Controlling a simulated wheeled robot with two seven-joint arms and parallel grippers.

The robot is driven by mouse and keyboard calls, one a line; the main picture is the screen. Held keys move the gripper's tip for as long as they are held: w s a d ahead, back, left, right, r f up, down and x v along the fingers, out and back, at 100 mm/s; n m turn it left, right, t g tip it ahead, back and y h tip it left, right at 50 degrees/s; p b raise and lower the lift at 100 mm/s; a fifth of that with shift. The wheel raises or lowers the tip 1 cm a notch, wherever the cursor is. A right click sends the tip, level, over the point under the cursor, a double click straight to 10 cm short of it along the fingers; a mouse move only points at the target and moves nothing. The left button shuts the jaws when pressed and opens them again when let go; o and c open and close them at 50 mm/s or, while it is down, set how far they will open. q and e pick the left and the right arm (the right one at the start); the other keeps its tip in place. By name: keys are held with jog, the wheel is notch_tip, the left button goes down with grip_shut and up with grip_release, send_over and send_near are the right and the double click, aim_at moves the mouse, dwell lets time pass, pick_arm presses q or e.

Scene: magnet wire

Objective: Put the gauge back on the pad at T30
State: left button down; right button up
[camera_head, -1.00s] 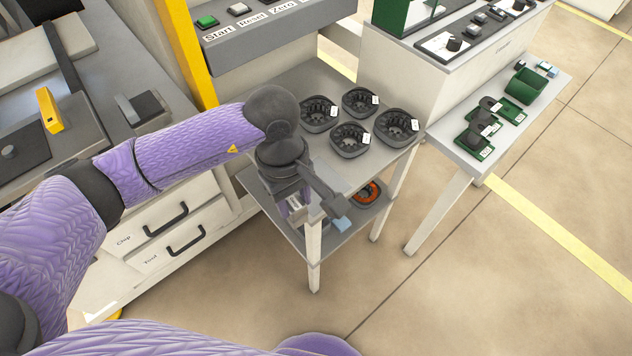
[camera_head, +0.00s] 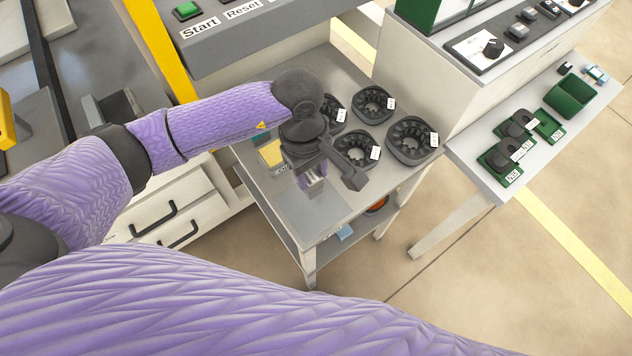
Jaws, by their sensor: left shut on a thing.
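My left gripper (camera_head: 314,181) points down over the front part of the grey cart top (camera_head: 325,212). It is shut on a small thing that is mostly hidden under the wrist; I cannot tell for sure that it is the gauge. A yellow patch (camera_head: 271,152) with a small label lies on the cart top just left of the gripper, partly covered by my wrist. I cannot read its label or confirm that it is T30. My right arm crosses the bottom of the view, and its gripper is out of view.
Several dark round trays, such as this one (camera_head: 411,139), stand at the cart's back and right. A lower shelf holds an orange-red ring (camera_head: 377,205) and a blue item (camera_head: 343,233). Right, a side table (camera_head: 470,176) carries green holders (camera_head: 499,163). A yellow post (camera_head: 160,52) stands left.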

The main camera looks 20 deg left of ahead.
aim_at(311, 190)
pick_arm(q)
notch_tip(311, 190, down, 6)
jog(key=shift+s+f+b, duration=0.1)
jog(key=shift+s+b, duration=0.05)
jog(key=shift+b, duration=0.7)
pick_arm(e)
jog(key=shift+s+d+f+g, duration=0.15)
jog(key=shift+s+d+f, duration=0.3)
jog(key=shift+s+d, duration=0.15)
jog(key=shift+s+d+f+g, duration=0.15)
jog(key=shift+s+d+f, duration=0.3)
jog(key=shift+s, duration=0.2)
pick_arm(q)
jog(key=shift+c, duration=1.6)
grip_release()
jog(key=shift+o, duration=0.2)
pick_arm(e)
jog(key=shift+w+f, duration=0.15)
jog(key=shift+w, duration=0.3)
